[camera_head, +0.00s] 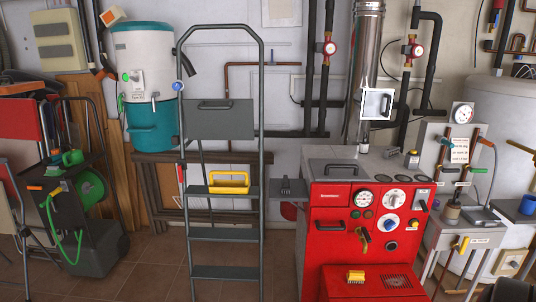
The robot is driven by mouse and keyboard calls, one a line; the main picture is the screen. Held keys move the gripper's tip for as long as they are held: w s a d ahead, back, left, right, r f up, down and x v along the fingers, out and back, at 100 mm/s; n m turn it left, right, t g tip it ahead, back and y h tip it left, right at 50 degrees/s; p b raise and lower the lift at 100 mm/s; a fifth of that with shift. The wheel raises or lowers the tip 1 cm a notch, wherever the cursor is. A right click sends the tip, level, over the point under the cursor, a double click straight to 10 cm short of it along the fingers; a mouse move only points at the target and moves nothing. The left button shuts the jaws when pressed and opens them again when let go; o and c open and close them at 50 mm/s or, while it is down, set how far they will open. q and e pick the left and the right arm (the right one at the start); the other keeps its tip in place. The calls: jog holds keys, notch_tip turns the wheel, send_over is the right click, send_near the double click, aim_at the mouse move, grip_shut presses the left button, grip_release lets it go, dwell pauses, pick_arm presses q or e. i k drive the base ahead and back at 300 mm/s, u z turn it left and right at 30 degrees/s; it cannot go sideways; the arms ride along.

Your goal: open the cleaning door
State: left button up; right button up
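A shiny metal flue pipe (366,45) rises behind the red boiler (345,232). The boiler has a grey top with a dark handle, round gauges and a lower red burner cover (372,283). Neither of my grippers is in view.
A grey stepladder (262,150) with a yellow-handled tray (229,183) stands left of the boiler. A cart with a green hose (62,235) is at left. A workbench with tools (470,235) is at right.

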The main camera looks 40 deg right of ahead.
aim_at(323, 169)
jog(key=z, duration=0.4)
jog(key=i, duration=2.1)
jog(key=z, duration=2.05)
jog(key=i, duration=1)
jog(key=z, duration=0.75)
